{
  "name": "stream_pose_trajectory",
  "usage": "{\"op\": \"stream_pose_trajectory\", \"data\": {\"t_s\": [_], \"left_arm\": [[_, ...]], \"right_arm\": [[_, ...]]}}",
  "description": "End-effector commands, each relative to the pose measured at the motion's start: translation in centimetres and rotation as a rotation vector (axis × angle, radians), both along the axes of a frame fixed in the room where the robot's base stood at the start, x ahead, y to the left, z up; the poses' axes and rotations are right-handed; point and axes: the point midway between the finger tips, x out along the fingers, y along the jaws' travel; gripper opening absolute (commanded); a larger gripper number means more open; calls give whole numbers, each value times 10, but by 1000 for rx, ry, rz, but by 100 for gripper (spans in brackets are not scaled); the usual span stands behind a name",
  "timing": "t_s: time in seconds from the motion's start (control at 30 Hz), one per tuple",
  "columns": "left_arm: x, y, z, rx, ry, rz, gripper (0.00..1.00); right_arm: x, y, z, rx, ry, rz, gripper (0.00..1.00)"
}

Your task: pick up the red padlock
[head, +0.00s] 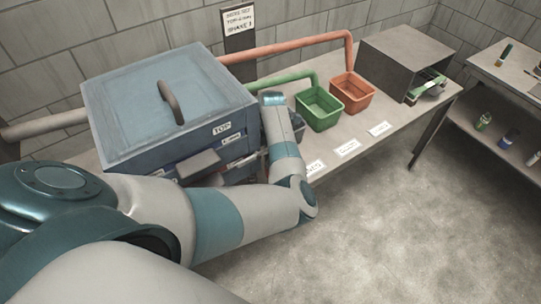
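No red padlock can be made out in the head view. One arm of mine comes in from the left and bends up over the front edge of the workbench (403,130). Its wrist end is beside the right side of a blue-grey box (160,90). The gripper itself is not visible, so its fingers and anything in them are hidden. My other gripper is out of the picture. The box has a closed lid with a dark handle (171,103), a label reading "TOP" and drawer fronts below, partly covered by my arm.
A green bin (319,108) and an orange bin (352,92) stand right of my wrist, with white labels in front. A grey open-fronted box (405,60) stands farther right. A shelf table (505,80) holds small items. Pipes run along the wall. The floor at right is clear.

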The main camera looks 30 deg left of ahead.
Motion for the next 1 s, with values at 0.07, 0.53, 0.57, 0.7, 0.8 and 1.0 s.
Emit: {"op": "stream_pose_trajectory", "data": {"t_s": [0.07,0.53,0.57,0.7,0.8,1.0], "left_arm": [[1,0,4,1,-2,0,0],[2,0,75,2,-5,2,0],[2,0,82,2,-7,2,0],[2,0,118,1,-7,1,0],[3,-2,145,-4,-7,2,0],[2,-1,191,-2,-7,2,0]], "right_arm": [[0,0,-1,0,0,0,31],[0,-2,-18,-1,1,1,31],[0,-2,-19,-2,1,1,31],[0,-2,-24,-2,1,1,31],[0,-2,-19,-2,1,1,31],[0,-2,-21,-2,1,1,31]]}}
